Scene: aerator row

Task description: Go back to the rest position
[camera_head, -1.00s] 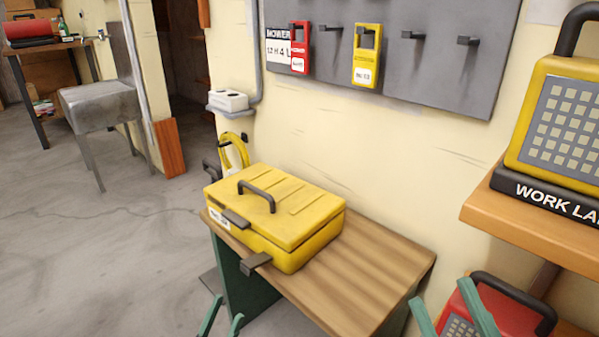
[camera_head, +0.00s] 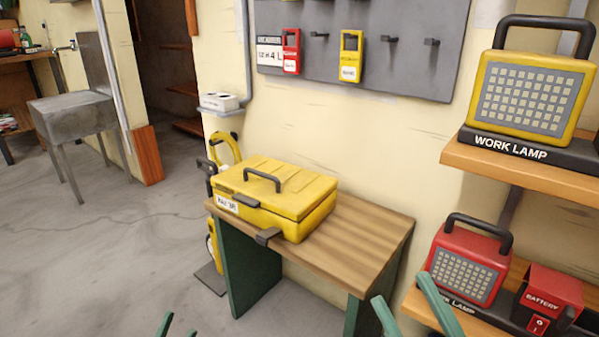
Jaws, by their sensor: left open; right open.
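My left gripper (camera_head: 177,328) shows only its green fingertips at the bottom edge, left of the small bench. The fingers are apart with nothing between them. My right gripper (camera_head: 410,312) shows two green fingers at the bottom, in front of the bench's right leg and the lower shelf. They are spread apart and empty. The rest of both arms is out of view. Neither gripper visibly holds anything.
A closed yellow case (camera_head: 275,195) lies on the wooden bench (camera_head: 365,225). Right shelves carry a yellow work lamp (camera_head: 530,95), a red lamp (camera_head: 467,265) and a red battery box (camera_head: 550,295). A grey pegboard (camera_head: 400,75) holds tags. Floor is open at left.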

